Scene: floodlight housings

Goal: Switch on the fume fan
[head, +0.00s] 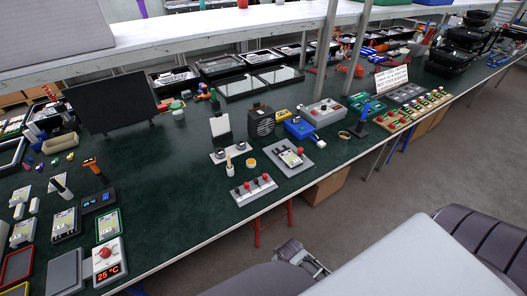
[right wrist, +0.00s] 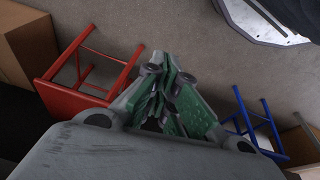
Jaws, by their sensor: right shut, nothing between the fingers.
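The fume fan (head: 261,121) looks to be the black box with a round grille, standing upright on the green bench near its middle. I cannot make out its switch or whether it is running. My right gripper (head: 318,268) is low in front of the bench edge, well away from the fan. In the right wrist view its green-padded fingers (right wrist: 168,92) are shut and empty, over the floor. My left gripper is not in view.
A shelf hangs above. A red stool (right wrist: 85,75) stands by the bench.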

